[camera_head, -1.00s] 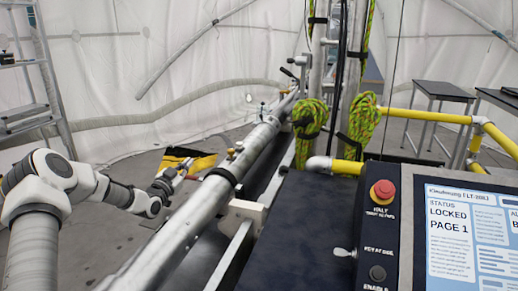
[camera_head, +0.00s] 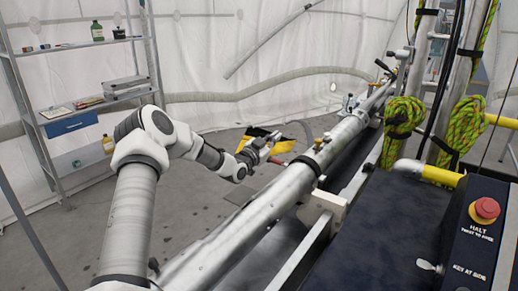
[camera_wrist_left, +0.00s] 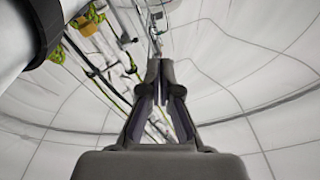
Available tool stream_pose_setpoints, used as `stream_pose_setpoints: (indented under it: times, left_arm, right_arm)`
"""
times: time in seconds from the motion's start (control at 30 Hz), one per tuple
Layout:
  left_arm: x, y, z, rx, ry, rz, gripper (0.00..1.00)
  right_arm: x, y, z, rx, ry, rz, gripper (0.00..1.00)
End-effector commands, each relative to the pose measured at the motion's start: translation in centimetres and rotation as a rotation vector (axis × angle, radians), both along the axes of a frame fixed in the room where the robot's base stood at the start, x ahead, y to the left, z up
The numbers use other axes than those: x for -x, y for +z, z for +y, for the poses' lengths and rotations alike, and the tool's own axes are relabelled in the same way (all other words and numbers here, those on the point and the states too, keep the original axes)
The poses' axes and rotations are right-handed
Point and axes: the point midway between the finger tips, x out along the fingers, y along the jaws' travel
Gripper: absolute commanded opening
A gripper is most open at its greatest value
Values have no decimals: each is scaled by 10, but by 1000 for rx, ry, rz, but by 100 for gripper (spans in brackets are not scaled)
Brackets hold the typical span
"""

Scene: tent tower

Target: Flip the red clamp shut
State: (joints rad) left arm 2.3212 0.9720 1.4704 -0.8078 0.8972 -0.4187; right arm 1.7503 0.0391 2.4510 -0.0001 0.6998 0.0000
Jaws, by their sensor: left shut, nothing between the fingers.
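A small reddish bar (camera_head: 278,161) juts from the near side of the long silver tube, just beside my left gripper; it may be the red clamp's lever, but it is too small to tell. My left gripper (camera_head: 270,139) is shut and empty, left of the tube in the head view. Whether it touches the reddish bar is unclear. In the left wrist view the closed fingers (camera_wrist_left: 160,64) point up the picture, and no red clamp can be made out there. My right gripper is not in view.
The silver tube (camera_head: 245,222) runs diagonally beside my left arm. A yellow and black item (camera_head: 293,144) lies on the floor behind the gripper. A dark console with a red button (camera_head: 485,210) stands right.

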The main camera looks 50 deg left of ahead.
Motion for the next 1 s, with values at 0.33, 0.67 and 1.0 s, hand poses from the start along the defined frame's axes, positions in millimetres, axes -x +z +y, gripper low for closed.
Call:
stream_pose_setpoints:
  times: [0.33,0.67,1.0]
  left_arm:
    - [71,-9,-14,16,4,-1,0]
    - [89,-17,-20,7,1,1,0]
    - [88,-18,-20,6,2,2,0]
  right_arm:
    - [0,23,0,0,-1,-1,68]
    - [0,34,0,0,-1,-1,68]
    - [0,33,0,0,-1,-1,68]
